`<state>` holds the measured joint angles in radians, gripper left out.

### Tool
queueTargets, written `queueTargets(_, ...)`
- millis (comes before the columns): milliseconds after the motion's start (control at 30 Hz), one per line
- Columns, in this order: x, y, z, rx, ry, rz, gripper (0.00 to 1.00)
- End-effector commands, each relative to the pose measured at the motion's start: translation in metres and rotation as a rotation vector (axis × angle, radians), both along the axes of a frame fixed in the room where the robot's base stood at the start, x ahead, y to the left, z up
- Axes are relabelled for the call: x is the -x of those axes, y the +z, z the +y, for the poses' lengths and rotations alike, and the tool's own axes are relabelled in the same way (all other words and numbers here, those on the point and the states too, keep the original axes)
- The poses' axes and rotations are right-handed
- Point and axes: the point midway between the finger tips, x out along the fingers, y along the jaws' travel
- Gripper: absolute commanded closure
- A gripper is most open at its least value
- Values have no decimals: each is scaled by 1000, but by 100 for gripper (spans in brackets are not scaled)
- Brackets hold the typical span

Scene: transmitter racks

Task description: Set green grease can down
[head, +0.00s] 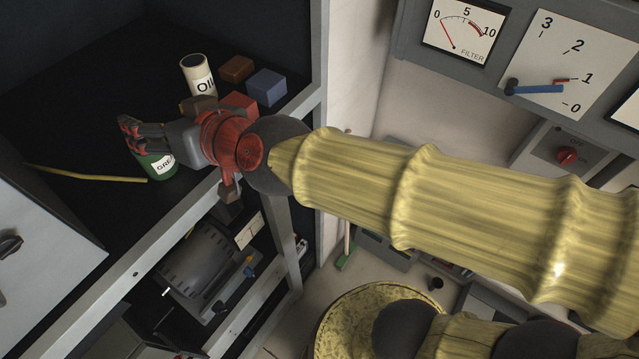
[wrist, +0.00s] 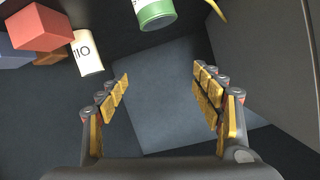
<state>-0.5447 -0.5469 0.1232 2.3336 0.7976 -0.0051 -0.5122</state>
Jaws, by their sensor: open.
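The green grease can (head: 159,167), with a white label, stands on the dark shelf near its front edge, partly hidden behind my gripper in the head view. In the wrist view the can (wrist: 154,10) shows at the top edge, cut off by the frame, beyond the fingers and not between them. My gripper (head: 127,128) is above and beside the can in the head view. In the wrist view its fingers (wrist: 160,80) are spread wide with nothing between them. I see no contact with the can.
A cream oil can (head: 197,77) stands behind, with brown (head: 237,68), blue (head: 266,87) and red (head: 238,104) blocks to its right. A yellow rod or cable (head: 88,174) lies left of the grease can. The shelf's pale front rail (head: 135,273) and a grey cabinet (head: 45,215) border the space.

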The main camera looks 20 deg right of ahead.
Motion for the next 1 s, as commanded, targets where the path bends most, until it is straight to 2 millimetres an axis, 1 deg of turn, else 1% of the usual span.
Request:
queueTargets(33, 7, -10, -23, 33, 0, 39, 34)
queueTargets(67, 12, -18, -35, 57, 2, 69, 34)
queueTargets(167, 36, -50, -81, 145, -18, 192, 34)
queueTargets(200, 47, -64, -102, 182, -39, 248, 34)
queueTargets(267, 66, -83, -134, 237, -82, 333, 34)
queueTargets(300, 79, -95, -155, 270, -117, 389, 34)
queueTargets(400, 110, -118, -201, 339, -205, 512, 34)
queueTargets(500, 134, -131, -232, 383, -278, 598, 34)
queueTargets(600, 147, -137, -248, 405, -318, 644, 34)
queueTargets(667, 151, -139, -252, 411, -328, 655, 34)
queueTargets(900, 151, -139, -252, 413, -327, 656, 34)
queueTargets(1000, 151, -142, -252, 412, -326, 656, 34)
